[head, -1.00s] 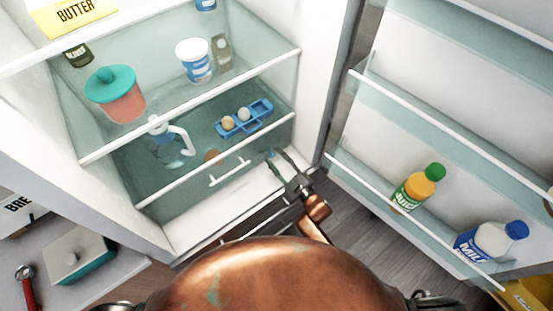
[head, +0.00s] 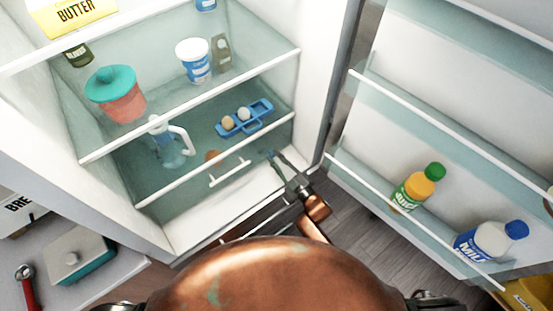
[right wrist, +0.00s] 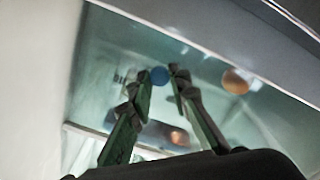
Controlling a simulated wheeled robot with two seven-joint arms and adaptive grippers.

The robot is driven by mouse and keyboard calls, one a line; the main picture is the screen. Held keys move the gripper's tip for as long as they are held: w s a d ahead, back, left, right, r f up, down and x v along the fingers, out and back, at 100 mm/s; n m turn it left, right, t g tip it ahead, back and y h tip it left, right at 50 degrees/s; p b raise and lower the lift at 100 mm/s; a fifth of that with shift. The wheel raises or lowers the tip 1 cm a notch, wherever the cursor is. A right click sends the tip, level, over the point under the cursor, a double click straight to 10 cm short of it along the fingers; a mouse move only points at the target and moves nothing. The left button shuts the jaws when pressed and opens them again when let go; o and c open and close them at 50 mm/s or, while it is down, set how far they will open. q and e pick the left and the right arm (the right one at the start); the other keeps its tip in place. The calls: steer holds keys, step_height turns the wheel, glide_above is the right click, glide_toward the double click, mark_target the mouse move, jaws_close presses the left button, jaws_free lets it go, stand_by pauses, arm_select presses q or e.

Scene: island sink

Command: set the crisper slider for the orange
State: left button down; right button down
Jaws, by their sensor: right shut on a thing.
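The crisper slider's blue knob (right wrist: 159,76) shows in the right wrist view between my right gripper's fingertips (right wrist: 162,78). In the head view my right gripper (head: 273,158) is at the right part of the crisper drawer's front (head: 185,197), shut on the knob, which is mostly hidden there. The orange (head: 211,156) sits inside the drawer, behind the front and near its white handle (head: 230,174). The orange also shows in the right wrist view (right wrist: 235,81), to the right of the fingers. My left gripper is out of view.
A blue egg holder (head: 259,118) and a clear pitcher (head: 168,150) stand above the drawer area. The open fridge door at right holds a juice bottle (head: 417,187) and a milk bottle (head: 490,241). A butter dish (head: 80,258) is on the counter at lower left.

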mark_target(260, 157)
steer(key=s+a, duration=0.2)
steer(key=a, duration=0.1)
steer(key=shift+s+a+p, duration=0.25)
steer(key=shift+s+p, duration=0.05)
steer(key=shift+p, duration=0.05)
steer(key=shift+f, duration=0.1)
steer(key=c, duration=1.8)
jaws_free()
steer(key=shift+a, duration=0.15)
steer(key=shift+c, duration=0.2)
steer(key=shift+o, duration=0.4)
steer(key=shift+s, duration=0.1)
steer(key=v, duration=1.2)
